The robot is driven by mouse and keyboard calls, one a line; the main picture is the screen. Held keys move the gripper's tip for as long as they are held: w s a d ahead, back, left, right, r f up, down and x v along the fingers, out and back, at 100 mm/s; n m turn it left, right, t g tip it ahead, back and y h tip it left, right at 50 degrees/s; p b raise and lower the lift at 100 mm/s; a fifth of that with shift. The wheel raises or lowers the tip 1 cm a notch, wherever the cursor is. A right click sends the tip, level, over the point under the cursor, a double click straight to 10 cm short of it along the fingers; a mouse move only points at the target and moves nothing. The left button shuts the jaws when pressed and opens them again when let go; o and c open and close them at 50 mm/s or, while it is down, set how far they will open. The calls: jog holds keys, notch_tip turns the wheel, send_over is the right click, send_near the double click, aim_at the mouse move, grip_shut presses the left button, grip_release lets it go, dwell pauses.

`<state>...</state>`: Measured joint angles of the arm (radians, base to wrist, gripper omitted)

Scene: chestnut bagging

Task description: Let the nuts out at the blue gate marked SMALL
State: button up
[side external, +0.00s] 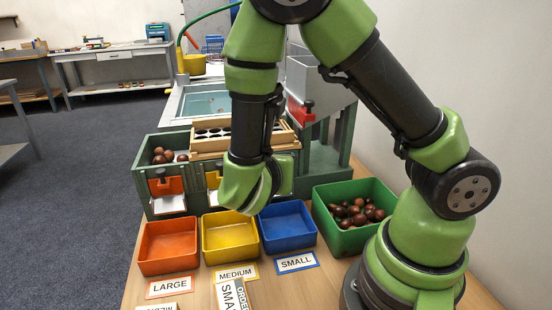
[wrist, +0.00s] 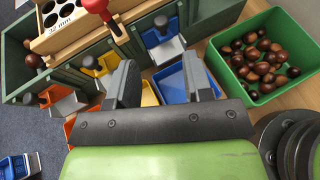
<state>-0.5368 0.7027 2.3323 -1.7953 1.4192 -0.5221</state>
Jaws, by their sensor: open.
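The blue gate (wrist: 162,42), with a dark knob, is on the front of the green sorter (wrist: 195,17). In the side view my arm hides this gate. My gripper (wrist: 159,62) is open and empty, its two black fingers apart in front of the sorter, short of the blue gate. The blue tray (side external: 287,227) stands behind the SMALL card (side external: 296,262) and looks empty. It also shows between and behind my fingers in the wrist view (wrist: 172,84). Whether nuts lie behind the blue gate cannot be seen.
The orange gate (side external: 164,185) and yellow gate (wrist: 103,66) are to the left. Orange (side external: 168,247) and yellow (side external: 230,238) trays look empty. A green bin (side external: 345,238) of chestnuts stands right of the blue tray. A red-handled part (wrist: 98,7) rises above the sorter.

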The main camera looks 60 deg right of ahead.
jog(key=x, duration=0.9)
jog(key=shift+d, duration=0.15)
jog(key=shift+f, duration=0.1)
